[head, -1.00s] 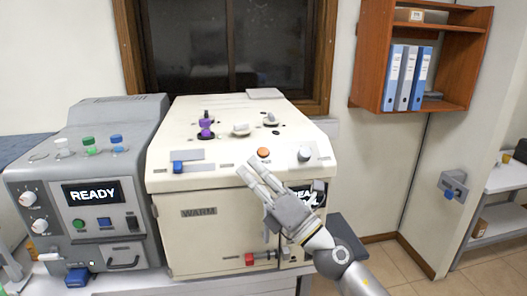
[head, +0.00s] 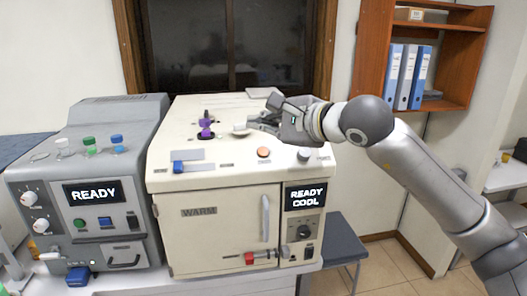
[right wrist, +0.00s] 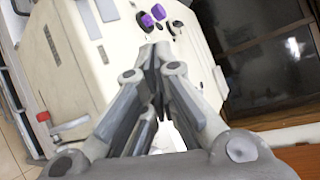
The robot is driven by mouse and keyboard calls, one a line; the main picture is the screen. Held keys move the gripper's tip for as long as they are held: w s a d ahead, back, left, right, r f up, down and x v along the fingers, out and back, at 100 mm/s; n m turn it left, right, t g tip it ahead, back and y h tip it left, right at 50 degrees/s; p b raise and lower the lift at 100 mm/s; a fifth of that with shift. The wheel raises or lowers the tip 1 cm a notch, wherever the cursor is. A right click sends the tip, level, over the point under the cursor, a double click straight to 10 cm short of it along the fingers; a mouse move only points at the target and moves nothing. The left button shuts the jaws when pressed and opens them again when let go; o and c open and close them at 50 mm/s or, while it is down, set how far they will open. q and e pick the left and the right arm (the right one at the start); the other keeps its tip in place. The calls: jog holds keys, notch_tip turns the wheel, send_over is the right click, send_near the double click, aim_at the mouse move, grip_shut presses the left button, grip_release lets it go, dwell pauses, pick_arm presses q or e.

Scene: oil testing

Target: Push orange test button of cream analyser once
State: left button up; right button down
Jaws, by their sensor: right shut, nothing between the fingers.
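The cream analyser (head: 225,240) stands in the middle of the head view, and its body also shows in the right wrist view (right wrist: 65,75). The orange test button (head: 263,152) sits on its sloped top panel, fully visible and not covered. My right gripper (head: 255,120) is shut and empty above the top of the analyser, behind and above the button. Its fingers point left beside a pale round knob (head: 241,130). In the right wrist view my shut fingertips (right wrist: 154,50) are near purple parts. I cannot make out the orange button there. My left gripper is not in view.
A grey machine (head: 100,260) with a READY display stands to the left. The analyser display (head: 306,197) reads READY COOL. A grey knob (head: 304,154) sits right of the button, and a red-handled latch (head: 262,257) is on the front. A wall shelf (head: 450,40) hangs at the right.

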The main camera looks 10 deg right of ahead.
aim_at(263, 152)
jog(key=shift+w+d+r+h, duration=0.15)
jog(key=shift+d+r+h, duration=0.15)
jog(key=shift+d, duration=0.1)
jog(key=shift+f, duration=0.15)
jog(key=shift+w+a+f+b, duration=0.1)
jog(key=shift+w+f+b, duration=0.2)
jog(key=shift+w+f, duration=0.75)
jog(key=shift+w+f+b, duration=0.25)
jog(key=shift+w+f, duration=0.4)
jog(key=shift+f, duration=0.65)
jog(key=shift+w+a+f+b, duration=0.1)
jog(key=shift+w+f+b, duration=0.2)
jog(key=shift+w+f, duration=0.75)
jog(key=shift+s+d+f, duration=0.1)
jog(key=shift+s+f, duration=0.1)
jog(key=shift+f, duration=0.05)
jog(key=shift+w+f+b, duration=0.2)
jog(key=shift+f+b, duration=0.05)
jog(key=shift+b, duration=0.4)
